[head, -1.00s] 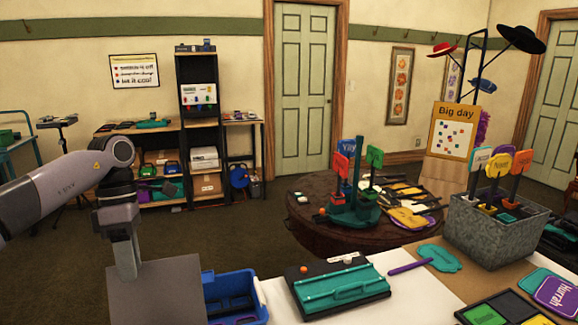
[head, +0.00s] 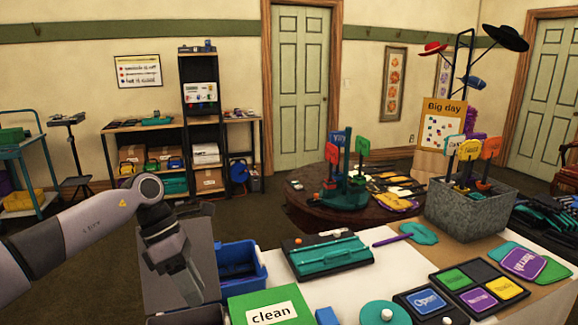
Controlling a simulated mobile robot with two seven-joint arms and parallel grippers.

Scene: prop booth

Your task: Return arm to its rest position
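My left arm comes in from the left, and its gripper (head: 190,290) points down over a grey panel (head: 160,294) at the near left edge of the table. The gripper is seen from the side, so I cannot tell whether its fingers are open or shut. No object shows clearly between the fingers. My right arm and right gripper are not in view.
Beside the gripper stand a blue bin (head: 240,262) and a green box marked "clean" (head: 268,308). A teal device (head: 328,256), a tray of coloured signs (head: 480,288) and a galvanised bin (head: 470,214) lie further right. Open floor (head: 100,225) lies behind the arm.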

